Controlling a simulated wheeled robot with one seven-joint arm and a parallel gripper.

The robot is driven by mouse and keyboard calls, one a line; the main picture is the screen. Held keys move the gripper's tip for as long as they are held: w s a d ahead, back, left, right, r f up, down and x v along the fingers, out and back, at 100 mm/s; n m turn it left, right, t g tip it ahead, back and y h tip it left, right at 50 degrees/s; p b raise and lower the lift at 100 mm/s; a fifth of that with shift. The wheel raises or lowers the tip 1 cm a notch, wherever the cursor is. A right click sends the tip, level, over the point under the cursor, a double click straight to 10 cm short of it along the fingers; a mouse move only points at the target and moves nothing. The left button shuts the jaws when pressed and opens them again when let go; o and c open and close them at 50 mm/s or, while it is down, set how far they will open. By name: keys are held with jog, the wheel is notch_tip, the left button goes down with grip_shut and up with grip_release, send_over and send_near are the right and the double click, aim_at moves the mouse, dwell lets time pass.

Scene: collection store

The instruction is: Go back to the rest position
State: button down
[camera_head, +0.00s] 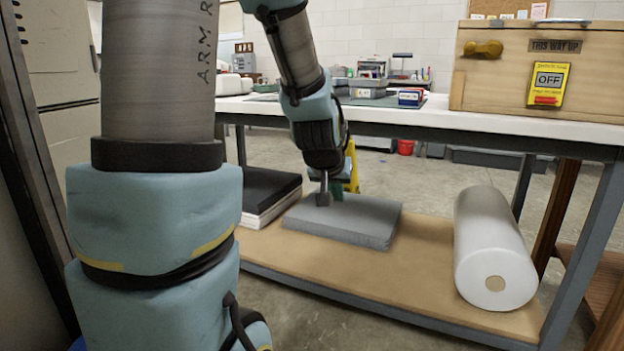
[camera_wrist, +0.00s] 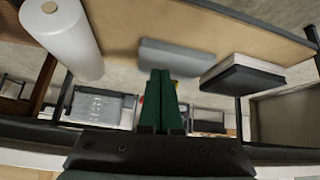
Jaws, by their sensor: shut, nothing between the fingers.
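My gripper (camera_head: 330,190) hangs at the end of my arm, in front of the table's edge and above the grey foam slab on the lower shelf. In the wrist view its two dark green fingers (camera_wrist: 161,90) lie side by side, shut, with nothing between them. The grey foam slab (camera_head: 345,222) lies flat on the brown lower shelf (camera_head: 400,285); it also shows in the wrist view (camera_wrist: 185,60), beyond the fingertips. I cannot tell from these views whether the fingertips touch it.
A white roll (camera_head: 492,245) lies at the shelf's right end. A black and white stack (camera_head: 268,192) is left of the slab. The white tabletop (camera_head: 440,115) above carries a wooden crate (camera_head: 545,65) at right and small boxes (camera_head: 410,97). A table leg (camera_head: 585,255) stands at right.

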jog(key=s+a+f+n+g+y, duration=0.1)
jog(key=s+a+f+g, duration=0.25)
jog(key=s+a, duration=0.3)
jog(key=s+a+f+n+g+y, duration=0.1)
jog(key=s+a+f+g+y, duration=0.2)
jog(key=s+a, duration=0.4)
notch_tip(320, 180, up, 29)
jog(key=d+h+p, duration=0.1)
jog(key=p, duration=2.8)
jog(key=shift+s+d+f+t, duration=0.1)
jog(key=shift+f+t, duration=0.05)
jog(key=shift+t, duration=0.1)
